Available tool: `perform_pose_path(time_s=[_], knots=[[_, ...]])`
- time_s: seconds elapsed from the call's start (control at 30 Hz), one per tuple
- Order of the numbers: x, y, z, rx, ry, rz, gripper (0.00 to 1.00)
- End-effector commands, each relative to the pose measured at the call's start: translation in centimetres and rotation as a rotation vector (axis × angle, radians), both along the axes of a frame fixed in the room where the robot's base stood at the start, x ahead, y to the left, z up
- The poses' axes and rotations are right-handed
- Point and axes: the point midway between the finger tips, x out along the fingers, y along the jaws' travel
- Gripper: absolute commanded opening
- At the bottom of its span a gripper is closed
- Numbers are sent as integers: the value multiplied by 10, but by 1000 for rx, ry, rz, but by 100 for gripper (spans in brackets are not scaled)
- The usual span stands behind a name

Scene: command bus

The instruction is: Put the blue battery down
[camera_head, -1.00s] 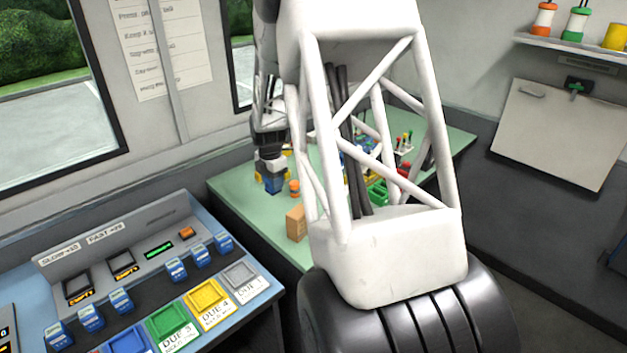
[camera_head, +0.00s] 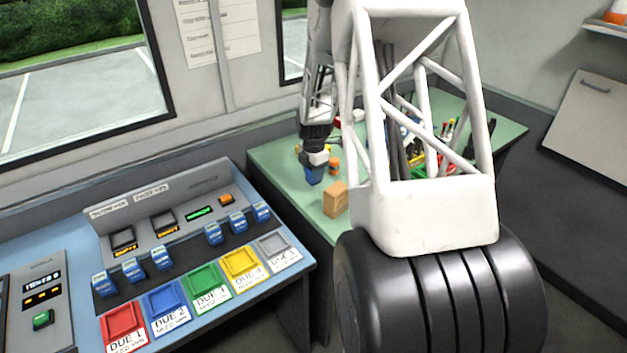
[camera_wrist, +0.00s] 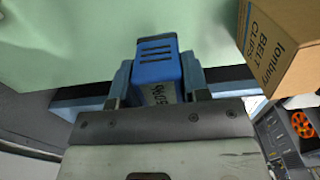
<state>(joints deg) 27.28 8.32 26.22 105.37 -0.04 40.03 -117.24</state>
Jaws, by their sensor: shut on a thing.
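A blue battery (camera_wrist: 158,66) with dark slots on its end sits between the two fingers of my gripper (camera_wrist: 157,88) in the wrist view. My gripper is shut on it. In the head view the blue battery (camera_head: 314,174) shows under my gripper (camera_head: 315,163), over the left part of the green table (camera_head: 280,160). I cannot tell whether the battery touches the table top.
A cardboard box (camera_head: 335,199) labelled belt clips stands just right of the battery. An orange item (camera_head: 333,165) is close behind. The console (camera_head: 150,270) with coloured DUE pads and several blue blocks stands at the left front. Other table items are partly hidden behind my white frame.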

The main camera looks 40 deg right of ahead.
Motion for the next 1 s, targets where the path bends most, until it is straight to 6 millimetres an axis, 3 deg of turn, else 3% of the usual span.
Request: perform_pose_path(time_s=[0.33, 0.83, 0.87, 1.0], knots=[[0, 0, -32, 0, 0, 0, 14], [0, 0, -38, 0, 1, 0, 14], [0, 0, -39, 0, 1, 0, 44], [0, 0, -38, 0, 1, 0, 65]])
